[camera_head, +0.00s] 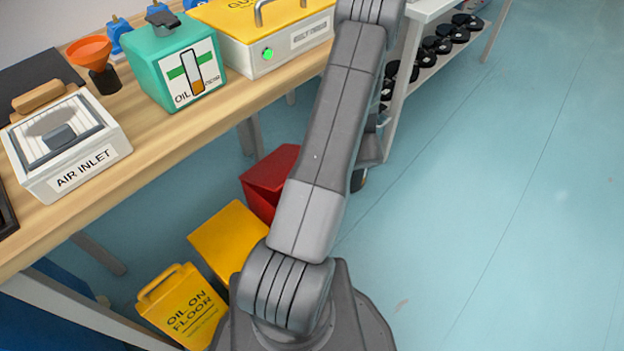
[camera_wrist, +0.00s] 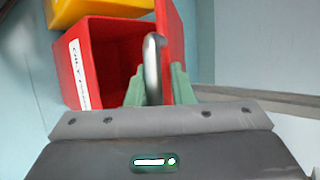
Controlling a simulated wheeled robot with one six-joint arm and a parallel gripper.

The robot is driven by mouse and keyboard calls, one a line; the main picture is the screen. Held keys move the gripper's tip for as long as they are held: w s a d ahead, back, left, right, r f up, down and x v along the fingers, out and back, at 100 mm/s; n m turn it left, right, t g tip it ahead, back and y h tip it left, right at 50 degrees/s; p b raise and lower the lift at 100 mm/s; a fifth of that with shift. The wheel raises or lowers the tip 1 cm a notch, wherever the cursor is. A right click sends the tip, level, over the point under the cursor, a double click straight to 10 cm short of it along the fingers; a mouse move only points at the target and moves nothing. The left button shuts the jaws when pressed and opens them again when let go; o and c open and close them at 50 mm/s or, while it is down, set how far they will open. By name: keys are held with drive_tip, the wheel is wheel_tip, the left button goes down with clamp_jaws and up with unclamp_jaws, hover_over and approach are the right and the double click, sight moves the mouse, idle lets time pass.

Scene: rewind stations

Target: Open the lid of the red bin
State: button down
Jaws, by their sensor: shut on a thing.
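The red bin (camera_wrist: 98,60) stands in the wrist view, its dark inside showing and a white label on its left side. Its red lid (camera_wrist: 171,42) is swung up on edge at the right of the opening. A grey curved handle (camera_wrist: 153,62) is on the lid. My gripper (camera_wrist: 157,86) has its green fingers shut on this handle. In the head view the red bin (camera_head: 266,182) is on the floor, partly hidden behind my arm. The gripper is not visible in the head view.
A yellow bin (camera_head: 229,240) stands beside the red one, and a yellow "oil on floor" sign (camera_head: 182,305) is in front. A wooden workbench (camera_head: 176,128) with an oil can (camera_head: 174,62) runs along the left. Open blue floor (camera_head: 500,200) lies to the right.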

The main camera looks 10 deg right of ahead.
drive_tip(key=shift+g+h, duration=0.4)
drive_tip(key=shift+h, duration=0.1)
drive_tip(key=r, duration=0.1)
drive_tip(key=w+a+r+p, duration=0.1)
drive_tip(key=r, duration=0.1)
drive_tip(key=shift+w+a+r, duration=0.15)
drive_tip(key=shift+w+r, duration=0.1)
drive_tip(key=shift+w, duration=0.15)
drive_tip(key=shift+w+a+r+p, duration=0.4)
drive_tip(key=shift+w+r, duration=0.15)
drive_tip(key=shift+r, duration=0.1)
drive_tip(key=c, duration=1.5)
unclamp_jaws()
drive_tip(key=shift+o, duration=0.2)
drive_tip(key=p+v, duration=0.1)
drive_tip(key=v, duration=1.2)
drive_tip(key=shift+d+r+p, duration=0.2)
drive_tip(key=shift+d+p, duration=0.1)
drive_tip(key=shift+p, duration=0.1)
